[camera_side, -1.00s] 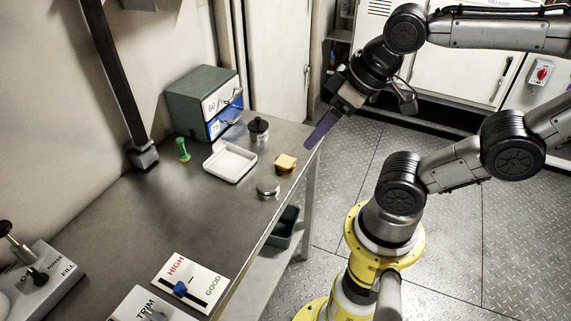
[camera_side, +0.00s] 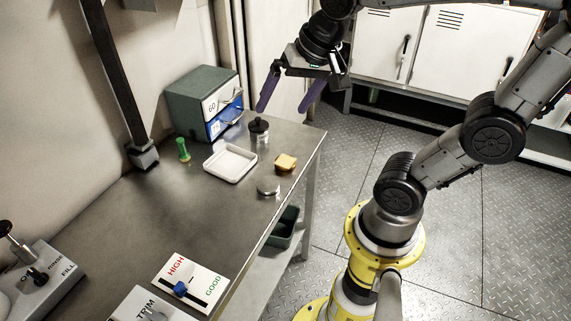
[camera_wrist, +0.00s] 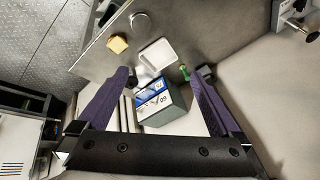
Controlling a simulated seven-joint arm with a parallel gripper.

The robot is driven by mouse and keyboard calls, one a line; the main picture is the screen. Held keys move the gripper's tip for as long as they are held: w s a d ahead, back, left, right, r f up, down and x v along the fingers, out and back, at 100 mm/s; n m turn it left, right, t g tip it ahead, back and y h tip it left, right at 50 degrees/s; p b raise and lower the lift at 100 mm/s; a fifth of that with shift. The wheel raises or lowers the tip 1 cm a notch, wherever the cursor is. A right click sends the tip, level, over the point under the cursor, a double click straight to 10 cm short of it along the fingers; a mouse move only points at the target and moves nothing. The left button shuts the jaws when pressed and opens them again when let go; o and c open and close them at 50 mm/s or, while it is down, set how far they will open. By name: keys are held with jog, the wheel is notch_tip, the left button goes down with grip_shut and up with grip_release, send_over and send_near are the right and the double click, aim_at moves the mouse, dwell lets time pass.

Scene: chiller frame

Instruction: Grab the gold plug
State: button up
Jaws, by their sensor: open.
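The gold plug (camera_side: 285,163) sits on the metal bench near its right edge, beside the white tray. It also shows in the wrist view (camera_wrist: 118,44), at the upper left, outside the space between the fingers. My gripper (camera_side: 285,104) is open and empty, with its purple fingers spread wide. It is raised above the far end of the bench, behind and above the plug and clear of it. In the wrist view my gripper (camera_wrist: 166,74) points over the drawer box and the tray.
A white tray (camera_side: 230,164), a dark lidded jar (camera_side: 259,131), a silver disc (camera_side: 268,188) and a green peg (camera_side: 183,150) stand near the plug. A green drawer box (camera_side: 197,93) is at the back. A dark post (camera_side: 118,75) rises at left. The bench's middle is bare.

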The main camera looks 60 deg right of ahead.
jog(key=w+d+f+m+g, duration=0.2)
jog(key=w+d+f+m, duration=0.4)
jog(key=w+d, duration=0.1)
jog(key=m+g, duration=0.2)
jog(key=g, duration=0.1)
send_near(285, 161)
notch_tip(285, 161, down, 9)
jog(key=shift+s+d+r, duration=0.15)
jog(key=shift+c, duration=0.3)
jog(key=shift+r, duration=0.1)
grip_shut()
